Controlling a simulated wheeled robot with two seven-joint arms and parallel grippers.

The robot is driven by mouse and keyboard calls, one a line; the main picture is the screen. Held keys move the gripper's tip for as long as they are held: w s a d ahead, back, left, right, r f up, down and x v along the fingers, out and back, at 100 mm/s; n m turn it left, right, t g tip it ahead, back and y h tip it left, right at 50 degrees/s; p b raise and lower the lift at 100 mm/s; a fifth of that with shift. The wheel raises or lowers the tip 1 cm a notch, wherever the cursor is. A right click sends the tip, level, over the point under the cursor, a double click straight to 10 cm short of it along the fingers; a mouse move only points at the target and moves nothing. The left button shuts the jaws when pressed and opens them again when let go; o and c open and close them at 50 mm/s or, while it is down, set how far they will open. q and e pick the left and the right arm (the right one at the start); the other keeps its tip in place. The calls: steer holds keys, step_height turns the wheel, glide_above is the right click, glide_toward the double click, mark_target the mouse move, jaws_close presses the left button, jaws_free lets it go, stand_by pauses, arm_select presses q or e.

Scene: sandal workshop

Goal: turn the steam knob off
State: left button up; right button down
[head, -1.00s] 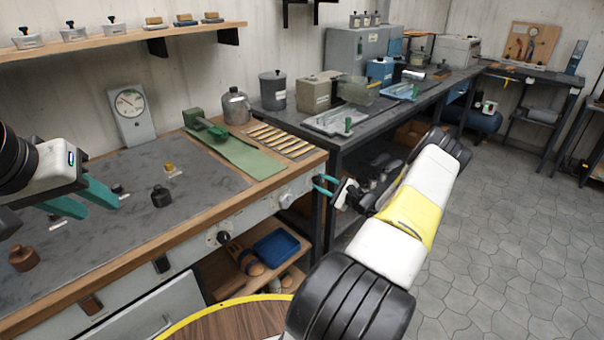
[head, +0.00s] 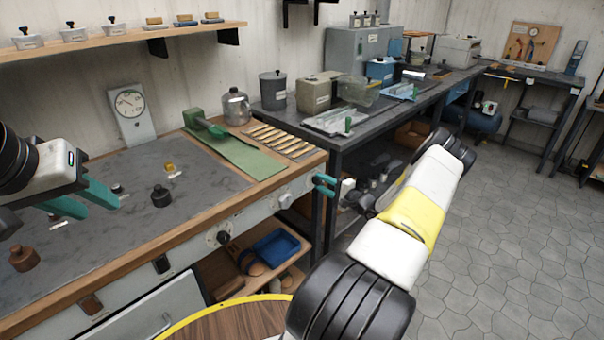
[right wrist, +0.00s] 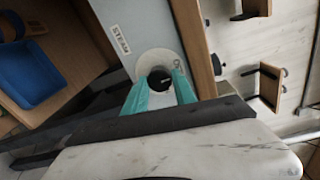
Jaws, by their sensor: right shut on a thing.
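The steam knob (right wrist: 158,80) is a small black knob on a round pale dial beside a "STEAM" label (right wrist: 120,39) in the right wrist view. My right gripper (right wrist: 160,97) has its teal fingers on both sides of the knob, shut on it. In the head view my right gripper (head: 325,184) is at the right end of the bench's front panel and hides the knob there. The knob's pointer is too small to read surely. My left gripper (head: 104,194) hangs over the grey bench top, its fingers apart and empty.
The bench (head: 215,200) carries a gauge (head: 131,115), a green press tool (head: 205,125) and a metal canister (head: 236,106). Another black knob (head: 223,237) is further left on the panel. A blue tray (head: 276,246) sits on the shelf below. Floor to the right is clear.

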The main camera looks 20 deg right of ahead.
stand_by(0.4)
steer(key=c, duration=1)
jaws_free()
steer(key=shift+s, duration=0.1)
steer(key=v, duration=0.7)
steer(key=shift+s+d, duration=0.15)
steer(key=shift+s, duration=0.2)
